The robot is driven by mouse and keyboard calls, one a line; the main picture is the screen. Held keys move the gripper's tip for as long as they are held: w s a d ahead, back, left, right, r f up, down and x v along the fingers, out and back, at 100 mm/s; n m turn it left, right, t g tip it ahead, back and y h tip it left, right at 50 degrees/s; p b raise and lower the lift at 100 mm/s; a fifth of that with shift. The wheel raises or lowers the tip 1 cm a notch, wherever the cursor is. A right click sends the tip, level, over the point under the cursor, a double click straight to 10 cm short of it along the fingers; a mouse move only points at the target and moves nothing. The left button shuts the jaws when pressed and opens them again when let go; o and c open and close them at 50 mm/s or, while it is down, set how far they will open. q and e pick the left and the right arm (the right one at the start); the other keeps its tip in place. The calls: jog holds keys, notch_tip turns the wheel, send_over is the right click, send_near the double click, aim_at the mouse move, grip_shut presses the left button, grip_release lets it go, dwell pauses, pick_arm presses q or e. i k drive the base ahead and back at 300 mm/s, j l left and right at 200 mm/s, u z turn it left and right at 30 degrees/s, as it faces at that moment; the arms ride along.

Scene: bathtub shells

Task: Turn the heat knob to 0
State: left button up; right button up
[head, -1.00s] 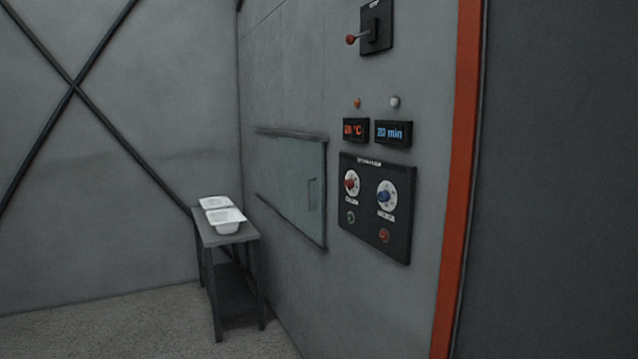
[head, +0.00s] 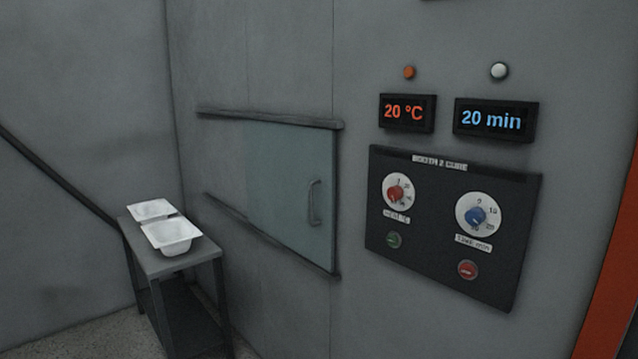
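The heat knob is most likely the red knob (head: 397,194) on a white dial, at the upper left of a black control panel (head: 440,262) on the grey wall. The label under it is too blurred to read. The red display (head: 406,113) above it reads 20 °C. A blue knob (head: 476,216) on a second white dial sits to its right, under a blue display (head: 494,119) that reads 20 min. Neither of my grippers shows in the head view.
A green button (head: 393,240) and a red button (head: 467,270) sit below the knobs. A sliding glass hatch (head: 285,200) with a handle is left of the panel. A grey table (head: 190,262) with two white tub shells (head: 171,235) stands against the wall at lower left.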

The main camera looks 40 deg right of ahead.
aim_at(395, 193)
jog(key=i+z, duration=0.15)
jog(key=i, duration=0.25)
jog(key=i+j+z, duration=0.2)
jog(key=i, duration=0.25)
jog(key=i+j+z, duration=0.15)
jog(key=i, duration=0.25)
